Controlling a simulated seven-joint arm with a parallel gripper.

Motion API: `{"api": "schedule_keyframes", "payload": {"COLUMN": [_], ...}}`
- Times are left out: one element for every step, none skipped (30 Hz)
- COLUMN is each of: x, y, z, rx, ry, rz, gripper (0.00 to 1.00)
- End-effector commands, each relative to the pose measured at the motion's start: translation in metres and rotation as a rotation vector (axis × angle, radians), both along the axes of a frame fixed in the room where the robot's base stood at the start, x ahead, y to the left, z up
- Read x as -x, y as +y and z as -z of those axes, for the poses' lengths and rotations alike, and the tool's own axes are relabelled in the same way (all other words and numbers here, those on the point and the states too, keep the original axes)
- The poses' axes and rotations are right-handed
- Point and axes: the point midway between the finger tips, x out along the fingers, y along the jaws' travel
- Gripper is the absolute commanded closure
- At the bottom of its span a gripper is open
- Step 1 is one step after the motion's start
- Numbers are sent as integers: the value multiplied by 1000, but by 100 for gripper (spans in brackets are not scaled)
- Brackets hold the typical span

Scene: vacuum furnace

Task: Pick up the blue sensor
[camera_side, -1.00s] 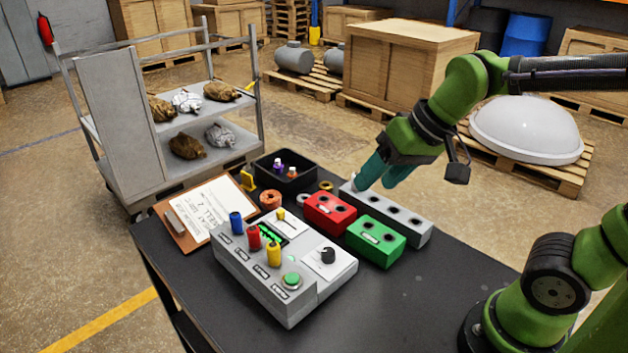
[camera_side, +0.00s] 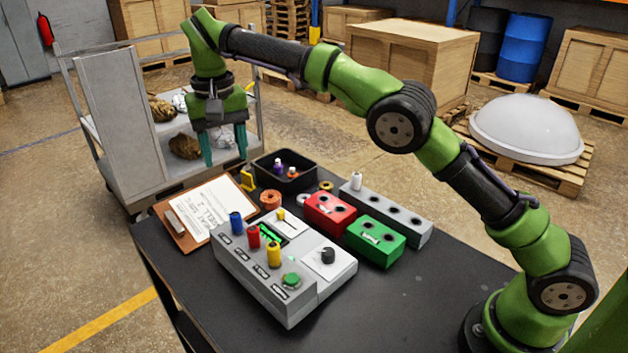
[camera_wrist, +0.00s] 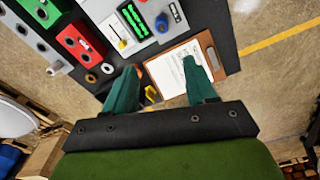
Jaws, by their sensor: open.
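The blue sensor (camera_side: 236,222) stands upright at the back left corner of the grey control box (camera_side: 275,293), in a row with a red sensor (camera_side: 253,236) and a yellow sensor (camera_side: 274,253). My gripper (camera_side: 225,161) is open and empty, fingers pointing down, well above the blue sensor and apart from it. In the wrist view, the open fingers (camera_wrist: 162,66) frame the clipboard (camera_wrist: 222,58) below. A small bluish round top (camera_wrist: 162,22) on the control box shows near the top edge; I cannot tell surely that it is the blue sensor.
Right of the control box are a red block (camera_side: 329,214), a green block (camera_side: 376,243) and a long grey block (camera_side: 415,232) holding a white cylinder (camera_side: 356,181). A black bin (camera_side: 262,172) with small parts stands behind. A grey cart (camera_side: 122,120) is beyond the table.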

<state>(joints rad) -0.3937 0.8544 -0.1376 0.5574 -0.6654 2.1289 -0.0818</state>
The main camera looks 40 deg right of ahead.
Motion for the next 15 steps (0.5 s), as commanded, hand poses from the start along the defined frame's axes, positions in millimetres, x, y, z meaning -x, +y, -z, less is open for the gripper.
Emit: {"api": "schedule_keyframes", "payload": {"x": [1, 3, 6, 8, 10, 11, 11, 11, 11, 11, 11, 12, 12, 12, 12], "y": [2, 2, 3, 3, 4, 4, 4, 4, 4, 3, 3, 4, 4, 4, 4], "z": [-13, -18, -20, -19, -18, -16, -14, -12, -8, -4, -1, 5, 8, 13, 22], "rx": [-12, -17, -21, -23, -24, -27, -27, -28, -28, -26, -26, -27, -29, -29, -28], "ry": [-13, -12, -1, 10, 19, 25, 29, 31, 31, 30, 30, 30, 29, 29, 32], "rz": [21, 32, 44, 50, 54, 56, 56, 55, 54, 54, 54, 54, 54, 55, 54], "gripper": [44, 44, 44, 44, 44, 44, 44, 44, 44, 44, 44, 44, 44, 44, 44]}}
